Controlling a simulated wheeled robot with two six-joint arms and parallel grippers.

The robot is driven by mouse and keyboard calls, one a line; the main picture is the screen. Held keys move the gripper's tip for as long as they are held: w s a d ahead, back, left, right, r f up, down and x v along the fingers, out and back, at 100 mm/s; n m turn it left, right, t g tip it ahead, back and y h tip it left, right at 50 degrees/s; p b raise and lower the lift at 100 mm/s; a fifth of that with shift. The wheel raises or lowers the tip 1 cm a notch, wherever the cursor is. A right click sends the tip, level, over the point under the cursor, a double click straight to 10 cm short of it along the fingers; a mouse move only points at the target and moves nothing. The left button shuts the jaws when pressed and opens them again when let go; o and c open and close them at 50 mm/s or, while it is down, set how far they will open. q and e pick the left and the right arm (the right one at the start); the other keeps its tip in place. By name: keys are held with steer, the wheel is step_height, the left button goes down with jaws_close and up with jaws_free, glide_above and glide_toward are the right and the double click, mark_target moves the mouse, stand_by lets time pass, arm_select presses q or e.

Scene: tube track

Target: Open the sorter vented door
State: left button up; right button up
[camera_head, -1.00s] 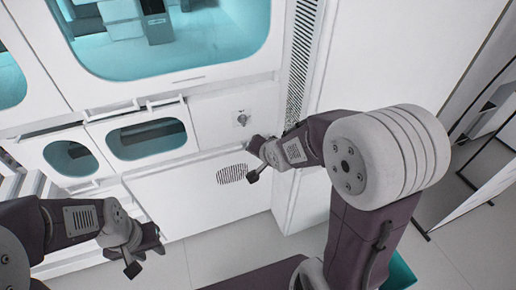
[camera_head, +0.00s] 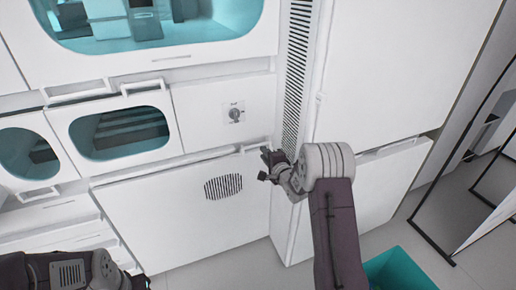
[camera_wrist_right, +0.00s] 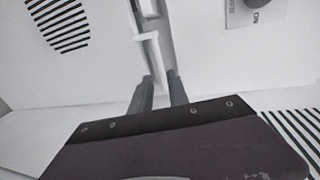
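The vented door (camera_head: 165,225) is a wide white lower panel with an oval dark-slotted vent (camera_head: 223,187); it looks closed. Its small white handle (camera_head: 252,148) is at the top right edge. My right gripper (camera_head: 265,166) is just right of and below that handle. In the right wrist view, my right gripper's fingers (camera_wrist_right: 160,88) are apart, with a white handle bar (camera_wrist_right: 147,45) ahead of them; I see no grip on it. The vent (camera_wrist_right: 58,22) shows at upper left there. My left gripper (camera_head: 138,281) is at the lower left, only partly visible, fingers unclear.
A knob (camera_head: 235,114) sits on a panel above the vented door. Windowed drawers (camera_head: 123,132) are to its left. A slotted column (camera_head: 297,70) and a tall white cabinet (camera_head: 395,70) stand at right. A teal bin (camera_head: 400,272) is on the floor at lower right.

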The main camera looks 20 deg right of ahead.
mark_target(257, 146)
steer(key=w, duration=0.2)
steer(key=w+f+b, duration=0.1)
steer(key=w, duration=0.2)
steer(key=w+b, duration=0.1)
steer(key=w, duration=0.1)
steer(key=shift+w+a+f, duration=0.1)
steer(key=shift+w+f, duration=0.05)
steer(key=shift+f, duration=0.1)
arm_select(q)
steer(key=shift+f, duration=0.55)
arm_select(e)
jaws_close()
stand_by(0.4)
